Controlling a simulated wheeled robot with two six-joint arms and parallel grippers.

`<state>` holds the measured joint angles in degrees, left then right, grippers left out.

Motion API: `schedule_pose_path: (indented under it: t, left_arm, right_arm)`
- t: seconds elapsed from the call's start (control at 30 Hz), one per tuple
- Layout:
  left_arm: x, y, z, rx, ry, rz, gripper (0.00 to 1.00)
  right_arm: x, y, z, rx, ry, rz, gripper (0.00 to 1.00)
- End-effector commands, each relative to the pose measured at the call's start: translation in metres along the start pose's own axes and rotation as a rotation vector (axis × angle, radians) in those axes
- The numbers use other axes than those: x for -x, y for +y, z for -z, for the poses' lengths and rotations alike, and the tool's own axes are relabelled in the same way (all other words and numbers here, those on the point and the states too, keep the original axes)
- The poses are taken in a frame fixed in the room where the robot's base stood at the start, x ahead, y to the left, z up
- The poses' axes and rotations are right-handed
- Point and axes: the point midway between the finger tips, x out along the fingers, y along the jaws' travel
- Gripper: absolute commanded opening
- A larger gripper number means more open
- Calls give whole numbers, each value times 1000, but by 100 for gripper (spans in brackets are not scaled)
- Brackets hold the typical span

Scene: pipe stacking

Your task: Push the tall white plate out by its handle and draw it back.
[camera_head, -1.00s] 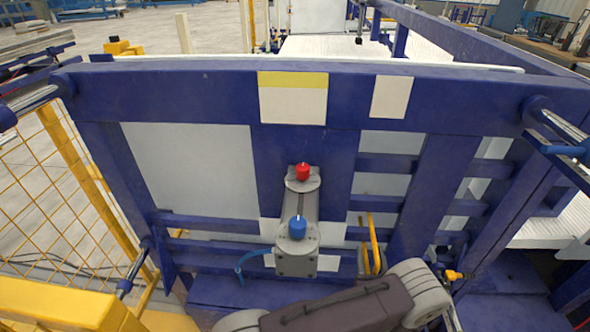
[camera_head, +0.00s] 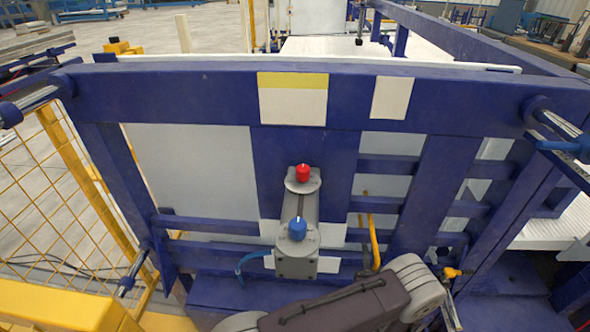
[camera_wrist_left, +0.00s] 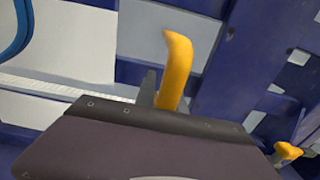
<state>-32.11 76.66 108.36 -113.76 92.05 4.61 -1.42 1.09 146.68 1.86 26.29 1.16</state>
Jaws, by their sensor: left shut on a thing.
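The tall white plate (camera_head: 195,175) stands upright behind the blue frame (camera_head: 200,95). It shows through the frame's gaps, and its top edge runs along above the frame's top beam. The yellow handle (camera_head: 374,242) stands right of the grey cylinder, in front of the frame's lower bars. In the left wrist view the handle (camera_wrist_left: 178,65) rises from my left gripper (camera_wrist_left: 160,95), which is shut on its lower part. One dark finger shows beside the handle; the rest is hidden behind the gripper body. My left arm fills the bottom of the head view. My right gripper is not seen.
A grey cylinder (camera_head: 297,225) with red and blue knobs sits on the frame's middle, close left of the handle. A blue hose (camera_head: 240,268) curls beside it. A yellow mesh fence (camera_head: 50,220) stands at the left. A small yellow fitting (camera_head: 455,273) is at the right.

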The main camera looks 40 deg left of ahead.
Motion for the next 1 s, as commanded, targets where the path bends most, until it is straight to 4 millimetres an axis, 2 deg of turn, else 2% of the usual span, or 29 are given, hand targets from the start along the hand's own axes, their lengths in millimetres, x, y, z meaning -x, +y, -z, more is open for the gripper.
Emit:
schedule_pose_path:
  t: [0.73, 1.0]
  left_arm:
    - [-20, 0, 1, 1, 0, 0, 0]
    - [-19, 0, 0, 0, 0, 0, 0]
  right_arm:
    - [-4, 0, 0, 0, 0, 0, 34]
    - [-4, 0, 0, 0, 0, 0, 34]
